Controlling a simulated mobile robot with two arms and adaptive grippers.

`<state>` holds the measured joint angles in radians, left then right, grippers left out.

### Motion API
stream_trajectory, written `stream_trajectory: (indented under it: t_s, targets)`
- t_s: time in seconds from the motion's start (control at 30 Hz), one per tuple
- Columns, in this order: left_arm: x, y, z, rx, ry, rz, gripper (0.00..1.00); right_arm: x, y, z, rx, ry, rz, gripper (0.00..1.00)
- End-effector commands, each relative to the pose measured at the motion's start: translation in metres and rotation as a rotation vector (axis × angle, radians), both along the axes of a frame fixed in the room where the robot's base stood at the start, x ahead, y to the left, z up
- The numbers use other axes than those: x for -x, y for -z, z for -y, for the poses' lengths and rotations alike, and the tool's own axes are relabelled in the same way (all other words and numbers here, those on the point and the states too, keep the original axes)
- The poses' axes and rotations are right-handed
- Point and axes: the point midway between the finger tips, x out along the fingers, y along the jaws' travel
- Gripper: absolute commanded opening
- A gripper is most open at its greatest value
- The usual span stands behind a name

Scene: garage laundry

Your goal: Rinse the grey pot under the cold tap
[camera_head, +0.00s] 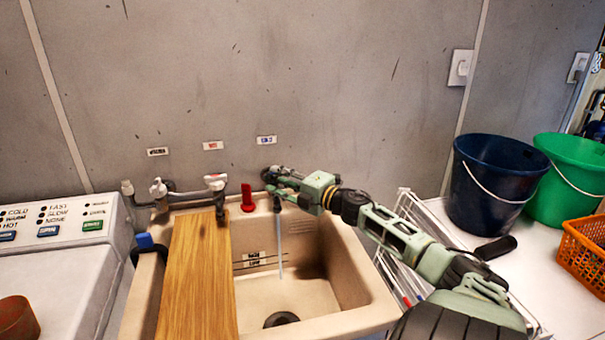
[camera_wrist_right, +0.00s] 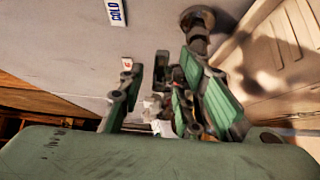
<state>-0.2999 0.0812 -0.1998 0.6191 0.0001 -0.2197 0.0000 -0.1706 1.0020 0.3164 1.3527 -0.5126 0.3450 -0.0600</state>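The cold tap (camera_head: 277,204) is at the back right of the sink (camera_head: 372,300), under a blue-lettered label (camera_head: 266,140); the wrist view reads that label as COLD (camera_wrist_right: 116,12). A thin stream of water (camera_head: 280,245) falls from its spout into the basin. My right gripper (camera_head: 272,181) is at the top of this tap, its fingers (camera_wrist_right: 160,95) apart; contact with the tap cannot be told. I cannot make out a grey pot; a dark handle (camera_head: 496,248) shows on the counter behind my right arm, its owner hidden. My left gripper is out of view.
A wooden board (camera_head: 195,280) covers the sink's left part. A red lever (camera_head: 247,198) and other taps (camera_head: 216,183) stand behind it. A wire rack (camera_head: 410,205) is right of the sink, then a navy bucket (camera_head: 495,185), a green bucket (camera_head: 572,180) and an orange basket (camera_head: 585,255).

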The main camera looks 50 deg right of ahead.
Motion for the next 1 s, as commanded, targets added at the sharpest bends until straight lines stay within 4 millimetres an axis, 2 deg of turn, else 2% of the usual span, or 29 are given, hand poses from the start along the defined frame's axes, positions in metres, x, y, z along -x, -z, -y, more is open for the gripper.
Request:
stream_trajectory:
  t_s: [0.4, 0.6, 0.8, 1.0]
  targets:
    - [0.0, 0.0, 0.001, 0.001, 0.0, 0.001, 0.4, 0.058, 0.003, -0.001, -0.002, 0.0, -0.004, 0.31]
    - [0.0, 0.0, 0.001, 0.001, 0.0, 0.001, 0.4, 0.081, 0.001, -0.001, -0.002, 0.0, -0.002, 0.31]
    - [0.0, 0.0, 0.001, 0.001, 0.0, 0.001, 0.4, 0.09, 0.001, -0.001, -0.001, 0.0, -0.001, 0.31]
    - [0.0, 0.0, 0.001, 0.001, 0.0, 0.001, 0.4, 0.091, 0.0, -0.001, 0.0, 0.0, -0.001, 0.31]
